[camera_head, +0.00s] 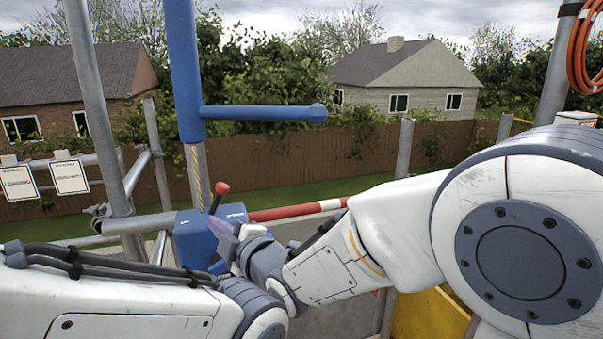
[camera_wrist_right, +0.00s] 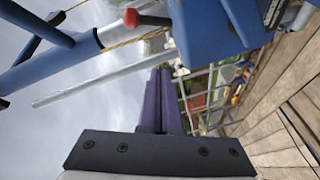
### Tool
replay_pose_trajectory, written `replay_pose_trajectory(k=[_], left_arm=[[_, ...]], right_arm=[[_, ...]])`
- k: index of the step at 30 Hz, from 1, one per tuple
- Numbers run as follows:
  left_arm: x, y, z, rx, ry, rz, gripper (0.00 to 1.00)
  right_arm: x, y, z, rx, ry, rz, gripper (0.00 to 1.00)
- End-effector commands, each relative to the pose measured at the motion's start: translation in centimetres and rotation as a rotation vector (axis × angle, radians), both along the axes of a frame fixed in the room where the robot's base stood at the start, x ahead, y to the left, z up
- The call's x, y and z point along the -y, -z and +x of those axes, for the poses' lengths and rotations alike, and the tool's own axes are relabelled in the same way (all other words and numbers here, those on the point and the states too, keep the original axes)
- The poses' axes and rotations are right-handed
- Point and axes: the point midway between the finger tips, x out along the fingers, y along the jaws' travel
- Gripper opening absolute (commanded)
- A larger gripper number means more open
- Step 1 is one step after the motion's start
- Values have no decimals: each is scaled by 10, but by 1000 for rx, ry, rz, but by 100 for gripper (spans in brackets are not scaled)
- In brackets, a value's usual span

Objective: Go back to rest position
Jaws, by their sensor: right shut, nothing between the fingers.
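My right gripper (camera_head: 222,228) is in front of the blue winch box (camera_head: 205,236) in the head view. Its purple fingers are together and hold nothing. In the right wrist view, the closed fingers (camera_wrist_right: 160,74) point up beside the blue box (camera_wrist_right: 207,35). I cannot tell from the pictures whether they touch it. A lever with a red knob (camera_head: 222,187) rises from the box close to the gripper. The knob also shows in the wrist view (camera_wrist_right: 132,18). My left arm crosses the lower left of the head view. Its gripper is not visible.
A blue post (camera_head: 186,75) with a side bar stands above the box. Grey scaffold poles (camera_head: 100,95) rise at the left. A red and white bar (camera_head: 297,210) runs behind my right arm. Wooden planks (camera_wrist_right: 285,115) show in the wrist view.

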Motion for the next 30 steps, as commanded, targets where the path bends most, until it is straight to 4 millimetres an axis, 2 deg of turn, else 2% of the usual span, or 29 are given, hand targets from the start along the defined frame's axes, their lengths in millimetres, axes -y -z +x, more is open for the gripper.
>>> replay_pose_trajectory(k=[5, 8, 12, 18, 21, 24, 30], left_arm=[[0, -7, 0, 0, 0, 0, 67], [0, -9, 0, 0, 0, 0, 67], [0, -13, 0, 0, 0, 0, 67], [0, -17, 0, 0, 0, 0, 67], [0, -18, 0, 0, 0, 0, 67], [0, -18, 0, 0, 0, 0, 67], [0, -18, 0, 0, 0, 0, 67]], right_arm=[[51, 46, -32, -465, 148, -43, 0], [86, 74, -64, -731, 269, -62, 0], [140, 106, -125, -1082, 478, -91, 0], [205, 128, -215, -1456, 787, -137, 0], [225, 131, -245, -1559, 896, -159, 0], [236, 131, -262, -1611, 957, -173, 0], [240, 132, -267, -1629, 980, -179, 0]])
